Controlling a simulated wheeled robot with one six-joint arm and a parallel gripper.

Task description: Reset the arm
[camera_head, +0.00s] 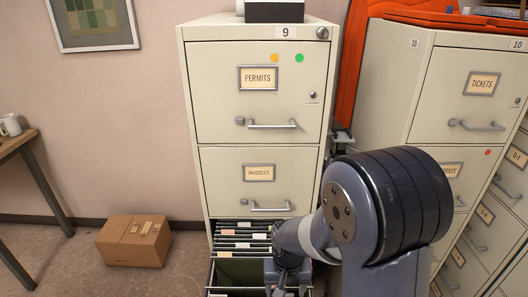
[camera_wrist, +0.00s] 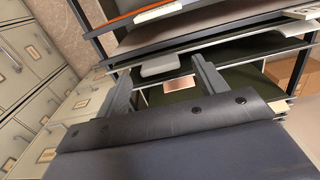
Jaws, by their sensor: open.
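My gripper (camera_head: 287,272) is low over the open bottom drawer (camera_head: 240,257) of the cabinet marked 9, and my arm reaches down to it from the right. In the wrist view my gripper (camera_wrist: 164,78) has its two fingers spread apart over the dark hanging folders (camera_wrist: 235,58). A small grey piece (camera_wrist: 160,65) and a pale label card (camera_wrist: 180,83) show between and beyond the fingers. I cannot tell whether the fingers touch a folder. My arm hides the right part of the drawer.
The cabinet's PERMITS drawer (camera_head: 257,93) and INVOICES drawer (camera_head: 257,182) are closed above. More cabinets (camera_head: 450,95) stand close on the right. A cardboard box (camera_head: 134,240) lies on the floor at left, near a table (camera_head: 40,165). The floor between box and cabinet is clear.

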